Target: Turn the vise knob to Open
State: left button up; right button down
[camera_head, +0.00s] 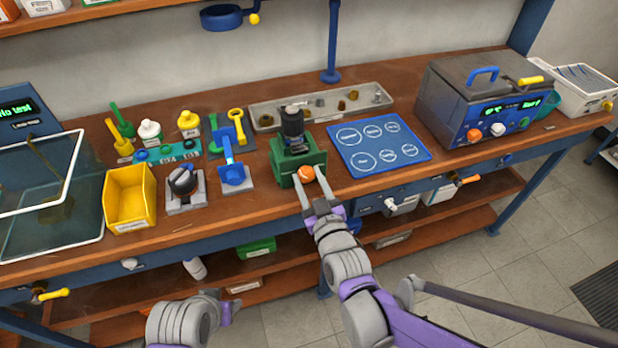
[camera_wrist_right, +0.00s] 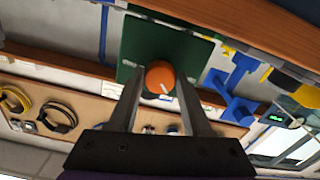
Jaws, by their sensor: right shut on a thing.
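The green vise (camera_head: 286,160) stands near the front edge of the workbench, with a dark cylindrical part (camera_head: 292,122) upright in it. Its orange knob (camera_head: 306,174) faces the front. My right gripper (camera_head: 308,182) is at the knob, one finger on each side, shut on it. In the right wrist view the orange knob (camera_wrist_right: 160,77) sits between the two fingers against the green vise body (camera_wrist_right: 185,50), and a pale mark shows on the knob's face. No Open label is readable. My left gripper (camera_head: 226,312) is low at the bottom, in front of the bench; its fingers are unclear.
A blue mat (camera_head: 378,168) with white circles lies right of the vise. A blue clamp-like tool (camera_head: 234,174), a dark-knobbed unit (camera_head: 184,186) and a yellow bin (camera_head: 129,206) stand left. A grey tray (camera_head: 262,124) lies behind. A grey test device (camera_head: 462,122) stands further right.

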jog(key=n, duration=0.4)
jog(key=shift+n+p, duration=0.3)
jog(key=n, duration=0.4)
jog(key=shift+n, duration=0.3)
jog(key=shift+c, duration=1.7)
grip_release()
jog(key=v, duration=1)
jog(key=shift+s+p, duration=0.4)
